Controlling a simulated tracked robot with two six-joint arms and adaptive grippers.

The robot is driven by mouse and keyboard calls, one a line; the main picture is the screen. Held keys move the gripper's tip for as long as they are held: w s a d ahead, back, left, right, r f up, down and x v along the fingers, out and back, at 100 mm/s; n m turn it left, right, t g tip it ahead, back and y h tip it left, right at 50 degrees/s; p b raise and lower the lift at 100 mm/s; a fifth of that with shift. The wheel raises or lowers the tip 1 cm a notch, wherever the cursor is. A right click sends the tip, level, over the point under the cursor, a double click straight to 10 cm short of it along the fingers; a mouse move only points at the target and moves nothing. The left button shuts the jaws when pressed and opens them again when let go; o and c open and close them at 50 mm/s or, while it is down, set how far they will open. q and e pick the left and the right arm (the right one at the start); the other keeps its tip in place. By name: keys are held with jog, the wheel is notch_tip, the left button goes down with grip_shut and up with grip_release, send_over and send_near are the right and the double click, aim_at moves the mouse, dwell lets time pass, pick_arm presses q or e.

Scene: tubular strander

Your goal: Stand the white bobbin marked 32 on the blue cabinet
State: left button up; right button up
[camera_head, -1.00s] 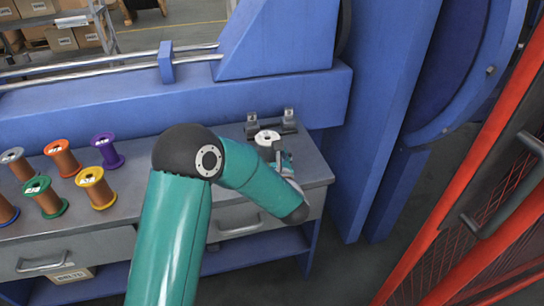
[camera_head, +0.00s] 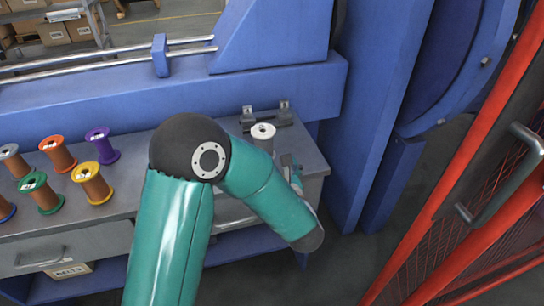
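A white-topped bobbin (camera_head: 263,133) stands upright at the right end of the grey-topped blue cabinet (camera_head: 308,160). Its number is too small to read, and my forearm hides part of its lower body. My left gripper (camera_head: 288,161) is just right of and nearer than the bobbin, with a small visible gap between them. The forearm covers much of this gripper, so I cannot tell whether its fingers are open or shut. My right gripper is not in view.
Several coloured bobbins, including a purple one (camera_head: 102,146) and a yellow one (camera_head: 92,184), stand on the left of the cabinet top. A dark bracket (camera_head: 267,117) sits behind the white bobbin. A red mesh door (camera_head: 470,200) is at right, and blue machine frames rise behind.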

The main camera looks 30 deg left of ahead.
pick_arm(q)
jog(key=s+d+f+n+g+h, duration=0.35)
jog(key=s+f+g, duration=0.35)
jog(key=s+f, duration=0.45)
jog(key=s+d+f+n+g+h, duration=0.3)
jog(key=s+f+n+g+h, duration=0.25)
jog(key=s+f, duration=0.65)
jog(key=s+d+f+n+g+h, duration=0.2)
jog(key=s+d+f+n+h, duration=0.25)
jog(key=d+n, duration=0.35)
jog(key=w+d+f+n+t+h, duration=0.3)
jog(key=w+d+n+t, duration=0.1)
jog(key=n, duration=0.7)
jog(key=shift+w+f+n, duration=0.3)
jog(key=shift+w+f, duration=0.1)
jog(key=shift+w, duration=0.5)
